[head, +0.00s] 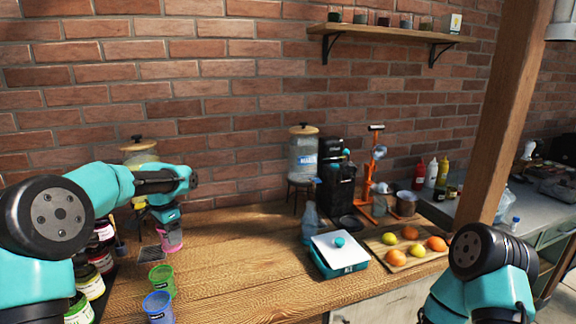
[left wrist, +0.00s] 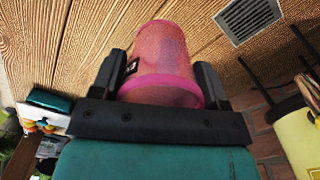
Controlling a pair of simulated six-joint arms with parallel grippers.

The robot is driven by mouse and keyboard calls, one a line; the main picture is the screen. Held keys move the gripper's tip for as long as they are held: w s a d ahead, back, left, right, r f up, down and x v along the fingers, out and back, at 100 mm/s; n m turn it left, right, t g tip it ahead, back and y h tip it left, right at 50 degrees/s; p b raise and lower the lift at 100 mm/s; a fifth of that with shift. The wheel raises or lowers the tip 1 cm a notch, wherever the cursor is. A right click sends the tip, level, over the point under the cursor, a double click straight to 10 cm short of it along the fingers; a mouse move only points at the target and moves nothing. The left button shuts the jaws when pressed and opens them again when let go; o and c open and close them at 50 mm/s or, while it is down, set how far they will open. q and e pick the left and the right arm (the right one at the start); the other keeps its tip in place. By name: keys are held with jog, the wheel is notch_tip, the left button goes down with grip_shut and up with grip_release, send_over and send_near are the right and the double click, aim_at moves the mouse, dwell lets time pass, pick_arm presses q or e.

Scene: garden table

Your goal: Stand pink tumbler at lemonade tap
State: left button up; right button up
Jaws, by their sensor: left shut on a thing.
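The pink tumbler (head: 172,239) is between the fingers of my left gripper (head: 168,222), which is shut on it. In the left wrist view the pink tumbler (left wrist: 165,50) shows with a dark finger on each side. It is just right of the drip grate (head: 151,253) in the head view; I cannot tell whether its base touches the table. The grate (left wrist: 248,18) shows apart from it in the left wrist view. The lemonade dispenser (head: 139,147), pale yellow with a wooden lid, is partly hidden behind my left arm; its tap is not clear. My right gripper is out of sight.
A green tumbler (head: 162,281) and a blue tumbler (head: 158,307) stand in front. Several jars (head: 92,283) are at the left. A water dispenser (head: 303,155), a teal scale (head: 338,254) and a fruit board (head: 405,257) are to the right. The middle tabletop is clear.

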pick_arm(q)
jog(key=s+d+r+n, duration=0.1)
jog(key=s+d+n, duration=0.3)
jog(key=d, duration=0.4)
jog(key=s+d+r+n, duration=0.2)
jog(key=s+d+n, duration=0.2)
jog(key=d, duration=0.5)
jog(key=shift+s, duration=0.9)
jog(key=shift+f, duration=0.15)
jog(key=s+d+f+m, duration=0.8)
jog(key=s+d+m, duration=0.1)
jog(key=s+d, duration=0.2)
jog(key=shift+d, duration=0.25)
jog(key=shift+f, duration=0.1)
